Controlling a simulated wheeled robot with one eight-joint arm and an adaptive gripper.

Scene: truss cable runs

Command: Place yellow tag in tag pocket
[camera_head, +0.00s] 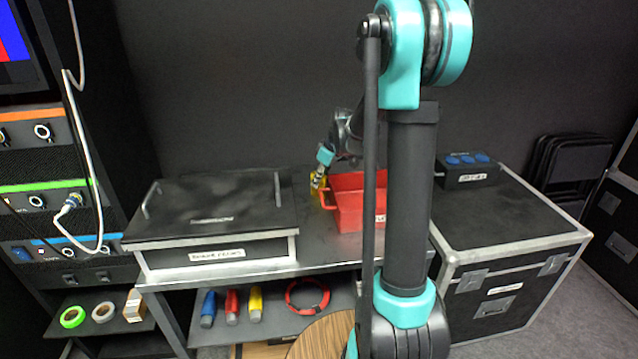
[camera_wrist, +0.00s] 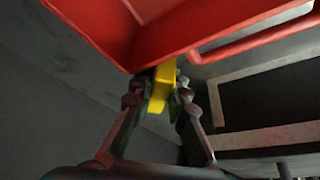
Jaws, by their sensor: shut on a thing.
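The yellow tag (camera_wrist: 158,88) is between the fingers of my gripper (camera_wrist: 159,95) in the wrist view, and the fingers are closed on it. Its upper end is close to the underside edge of a red bin (camera_wrist: 205,30); I cannot tell whether they touch. In the head view the tag (camera_head: 317,187) shows small and yellow at the left side of the red bin (camera_head: 347,212), below my gripper (camera_head: 321,172). My arm hides part of the bin. I cannot make out a tag pocket in either view.
A black lidded case (camera_head: 210,215) with silver edges sits left of the bin on the dark bench (camera_head: 325,256). A cable rack (camera_head: 45,180) stands at far left. A black flight case (camera_head: 500,235) with a blue-socket box (camera_head: 467,170) is at right.

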